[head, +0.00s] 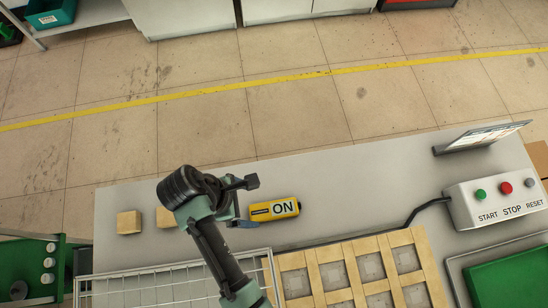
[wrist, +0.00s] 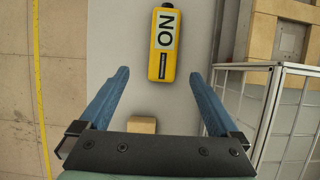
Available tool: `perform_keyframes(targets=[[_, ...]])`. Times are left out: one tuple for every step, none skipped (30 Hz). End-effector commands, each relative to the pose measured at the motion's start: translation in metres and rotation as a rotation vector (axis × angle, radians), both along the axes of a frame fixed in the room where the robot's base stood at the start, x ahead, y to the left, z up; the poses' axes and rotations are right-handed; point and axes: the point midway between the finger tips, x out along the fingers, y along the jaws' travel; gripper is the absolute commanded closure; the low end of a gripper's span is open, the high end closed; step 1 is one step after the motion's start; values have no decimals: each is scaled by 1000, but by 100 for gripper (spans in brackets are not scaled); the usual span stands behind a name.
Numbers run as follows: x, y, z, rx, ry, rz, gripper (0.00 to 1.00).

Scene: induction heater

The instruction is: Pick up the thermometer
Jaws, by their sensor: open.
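A yellow device with a pale panel reading "ON" (head: 275,209), which I take for the thermometer, lies on the grey worktop. In the wrist view, the thermometer (wrist: 157,65) is ahead of the fingers, its lower end near the level of the fingertips. My gripper (head: 243,220) is just left of it in the head view and partly hidden by my own wrist. The wrist view shows my gripper (wrist: 161,80) with its two blue fingers wide apart and nothing held between them.
Small wooden blocks (head: 128,222) sit left of my gripper. A wire-mesh frame (head: 170,285) and a wooden grid (head: 325,274) line the front. A START/STOP/RESET box (head: 495,205) with a black cable stands right. Clear worktop (head: 350,185) lies behind the thermometer.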

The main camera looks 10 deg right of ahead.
Motion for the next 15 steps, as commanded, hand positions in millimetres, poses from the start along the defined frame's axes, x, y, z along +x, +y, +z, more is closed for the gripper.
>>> perform_keyframes(targets=[[-1,-5,-10,-1,3,-3,3],[-1,-7,-14,0,3,-4,3],[-1,-9,-20,0,2,-4,3],[0,-10,-23,0,1,-4,3],[0,-11,-26,1,0,-3,3],[0,-13,-29,1,-1,-3,3],[0,-13,-31,1,-2,-2,3],[0,-14,-32,2,-2,-2,3],[0,-15,-34,2,-2,-3,3],[-1,-15,-36,2,-2,-3,3],[-2,-16,-38,2,-2,-4,3],[-3,-18,-42,2,-1,-3,3],[-4,-20,-46,1,1,-4,3],[-5,-22,-50,2,-1,-4,3],[-7,-25,-55,1,0,-4,3]])
